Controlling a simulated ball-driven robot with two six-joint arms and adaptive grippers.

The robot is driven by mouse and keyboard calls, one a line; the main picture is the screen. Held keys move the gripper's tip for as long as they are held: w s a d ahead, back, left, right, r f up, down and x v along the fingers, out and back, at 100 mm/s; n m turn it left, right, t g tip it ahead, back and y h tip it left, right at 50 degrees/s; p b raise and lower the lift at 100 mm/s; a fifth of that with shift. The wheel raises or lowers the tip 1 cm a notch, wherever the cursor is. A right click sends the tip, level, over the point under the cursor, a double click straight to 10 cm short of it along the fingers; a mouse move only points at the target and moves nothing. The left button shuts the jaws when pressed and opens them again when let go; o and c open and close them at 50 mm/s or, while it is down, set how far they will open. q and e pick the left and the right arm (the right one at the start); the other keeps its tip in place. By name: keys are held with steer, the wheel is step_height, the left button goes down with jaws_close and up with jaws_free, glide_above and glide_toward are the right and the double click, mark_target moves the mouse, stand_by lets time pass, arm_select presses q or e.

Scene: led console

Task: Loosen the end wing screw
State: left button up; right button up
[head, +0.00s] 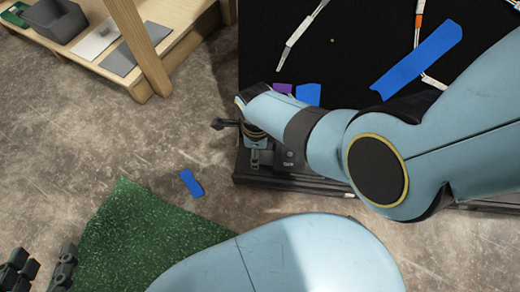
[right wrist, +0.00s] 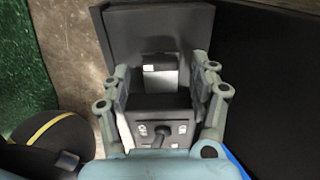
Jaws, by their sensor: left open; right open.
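My right gripper (head: 254,142) is at the near left corner of the black console (head: 300,183) in the head view. In the right wrist view my right gripper (right wrist: 164,88) is open, its fingers on either side of a dark block with a pale, slotted opening (right wrist: 160,77). Contact with the block cannot be told. A dark piece (head: 222,124) juts left beside this gripper; I cannot tell whether it is the end wing screw. No wing screw shows clearly; the arm hides part of that corner. My left gripper (head: 38,269) is open and empty at the bottom left.
A small switch panel with a lever (right wrist: 157,135) is just below the block. A green mat (head: 130,235) and a blue strip (head: 192,183) lie on the floor. A wooden shelf (head: 150,60) with a grey bin (head: 60,20) is at the upper left. Bare floor separates them.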

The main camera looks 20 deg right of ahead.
steer(key=shift+f, duration=0.25)
steer(key=shift+c, duration=0.3)
steer(key=c, duration=1.1)
